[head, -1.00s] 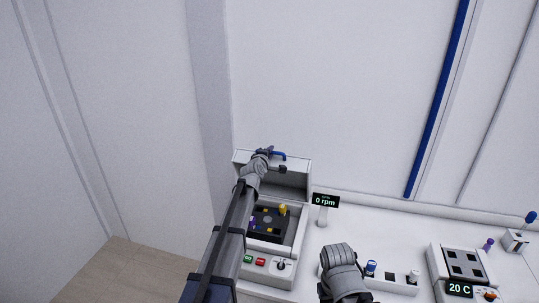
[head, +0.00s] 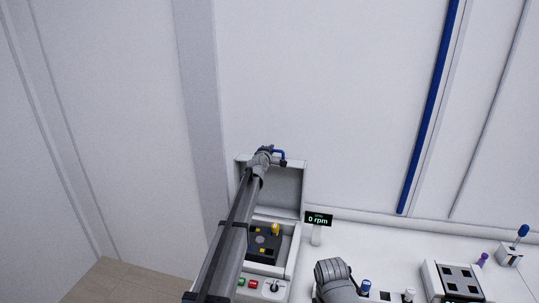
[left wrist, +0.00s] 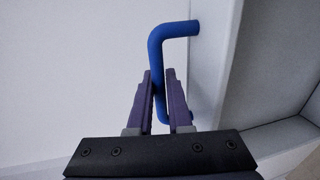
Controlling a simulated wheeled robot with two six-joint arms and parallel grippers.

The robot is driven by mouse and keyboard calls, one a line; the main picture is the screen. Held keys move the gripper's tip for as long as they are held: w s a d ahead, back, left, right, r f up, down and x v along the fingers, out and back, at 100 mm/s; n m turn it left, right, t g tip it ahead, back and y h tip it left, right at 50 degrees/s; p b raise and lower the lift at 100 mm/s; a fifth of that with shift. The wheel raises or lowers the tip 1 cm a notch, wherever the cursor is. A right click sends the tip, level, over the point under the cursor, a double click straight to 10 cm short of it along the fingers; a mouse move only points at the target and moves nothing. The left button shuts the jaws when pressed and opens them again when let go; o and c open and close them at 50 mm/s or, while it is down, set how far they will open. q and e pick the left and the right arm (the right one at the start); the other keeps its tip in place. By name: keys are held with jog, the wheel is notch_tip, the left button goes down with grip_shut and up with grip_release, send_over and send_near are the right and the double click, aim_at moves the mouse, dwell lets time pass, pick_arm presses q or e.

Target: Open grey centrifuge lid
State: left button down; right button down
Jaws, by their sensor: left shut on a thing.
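The grey centrifuge (head: 283,272) stands on the bench with its lid (head: 285,187) raised to about upright behind the body. The dark rotor (head: 263,246) inside is exposed, with a yellow-capped tube (head: 275,230) standing in it. A blue handle (head: 281,154) sits at the lid's top edge. My left gripper (head: 268,150) is at that handle. In the left wrist view the purple fingers (left wrist: 161,100) are shut on the bent blue handle (left wrist: 156,55), which runs between them. My right gripper cannot be made out; only part of that arm shows low in the head view.
A display reading 0 rpm (head: 319,219) stands right of the centrifuge. A tube rack (head: 385,296), a block with dark wells (head: 459,281) and a small holder with a blue-topped item (head: 522,231) are further right. The white wall is close behind.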

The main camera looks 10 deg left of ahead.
pick_arm(q)
jog(key=shift+w+f, duration=0.1)
jog(key=shift+w, duration=0.25)
jog(key=c, duration=0.8)
grip_release()
jog(key=shift+w, duration=0.1)
jog(key=shift+c, duration=0.2)
jog(key=p+v, duration=0.1)
jog(key=v, duration=0.7)
jog(key=shift+p, duration=0.3)
jog(key=shift+d+f, duration=0.1)
